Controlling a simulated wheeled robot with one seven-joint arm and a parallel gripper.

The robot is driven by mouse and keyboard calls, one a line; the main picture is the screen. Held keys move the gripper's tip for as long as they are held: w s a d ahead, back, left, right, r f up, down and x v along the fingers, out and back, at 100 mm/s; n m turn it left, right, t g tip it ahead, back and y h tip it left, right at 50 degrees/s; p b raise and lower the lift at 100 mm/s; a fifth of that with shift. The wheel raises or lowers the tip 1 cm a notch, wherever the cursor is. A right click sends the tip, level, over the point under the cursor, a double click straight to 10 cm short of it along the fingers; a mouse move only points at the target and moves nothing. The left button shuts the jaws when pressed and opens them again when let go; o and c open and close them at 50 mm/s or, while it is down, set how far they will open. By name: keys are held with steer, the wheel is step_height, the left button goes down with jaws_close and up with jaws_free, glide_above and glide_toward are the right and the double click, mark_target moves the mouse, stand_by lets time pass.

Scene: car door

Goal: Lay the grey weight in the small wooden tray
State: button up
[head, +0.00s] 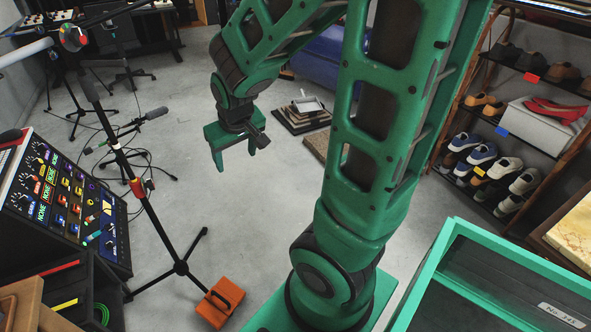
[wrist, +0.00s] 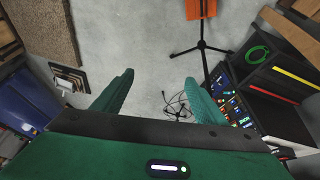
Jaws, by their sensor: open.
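My gripper (head: 240,157) is open and empty, hanging above the bare floor at upper centre in the head view. The stack also shows left of the fingers in the wrist view (wrist: 69,79). I cannot tell whether it includes the small wooden tray. I cannot make out the grey weight.
A mixing console (head: 62,207) stands at left. A shoe rack (head: 490,160) and a teal-rimmed case (head: 445,235) are at right. The middle floor is largely clear.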

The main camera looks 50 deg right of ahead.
steer(key=s+d+r+m+g+y, duration=0.1)
steer(key=s+r+m+g, duration=0.1)
steer(key=s, duration=0.8)
steer(key=s+d+r+m+g+y, duration=0.1)
steer(key=s+r+g, duration=0.1)
steer(key=s, duration=0.8)
steer(key=shift+s+r+m, duration=0.2)
steer(key=shift+r+m, duration=0.2)
steer(key=shift+r, duration=0.1)
steer(key=shift+w+f+g, duration=0.25)
steer(key=shift+w+g, duration=0.05)
steer(key=shift+w, duration=0.35)
